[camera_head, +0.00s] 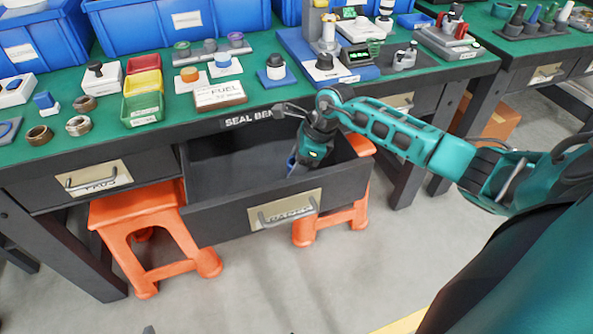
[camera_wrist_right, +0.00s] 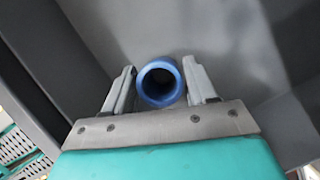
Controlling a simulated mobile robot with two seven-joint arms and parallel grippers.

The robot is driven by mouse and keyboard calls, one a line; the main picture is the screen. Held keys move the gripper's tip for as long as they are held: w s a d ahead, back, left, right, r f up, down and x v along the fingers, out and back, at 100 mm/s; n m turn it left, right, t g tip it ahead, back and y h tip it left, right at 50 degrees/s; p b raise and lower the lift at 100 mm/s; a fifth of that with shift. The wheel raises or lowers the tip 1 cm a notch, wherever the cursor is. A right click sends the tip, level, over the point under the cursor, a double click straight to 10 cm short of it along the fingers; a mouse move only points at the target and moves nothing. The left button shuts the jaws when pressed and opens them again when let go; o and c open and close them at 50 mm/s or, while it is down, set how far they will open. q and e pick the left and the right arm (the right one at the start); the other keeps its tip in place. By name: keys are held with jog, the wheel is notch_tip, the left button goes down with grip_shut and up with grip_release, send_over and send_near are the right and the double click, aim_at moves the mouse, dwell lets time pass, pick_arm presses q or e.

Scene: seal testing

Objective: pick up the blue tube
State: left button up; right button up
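The blue tube (camera_wrist_right: 161,82) shows end-on in the right wrist view, its dark round opening facing the camera. It is between the two grey fingers of my right gripper (camera_wrist_right: 160,78). The fingers are apart, one on each side, with their tips very near the tube's rim; I cannot tell whether they press on it. In the head view my right gripper (camera_head: 296,166) reaches down into the right end of the open drawer (camera_head: 240,213). A bit of blue from the tube (camera_head: 291,161) shows beside it there. My left gripper is not in view.
The drawer hangs out under the green-topped bench (camera_head: 255,97), with its walls close around my right gripper. Orange stools (camera_head: 150,228) stand below. Blue bins (camera_head: 180,28), small coloured trays and fittings crowd the bench top. The drawer's left part looks empty.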

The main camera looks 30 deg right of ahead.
jog(key=c, duration=0.7)
jog(key=shift+o, duration=0.2)
jog(key=shift+r, duration=0.15)
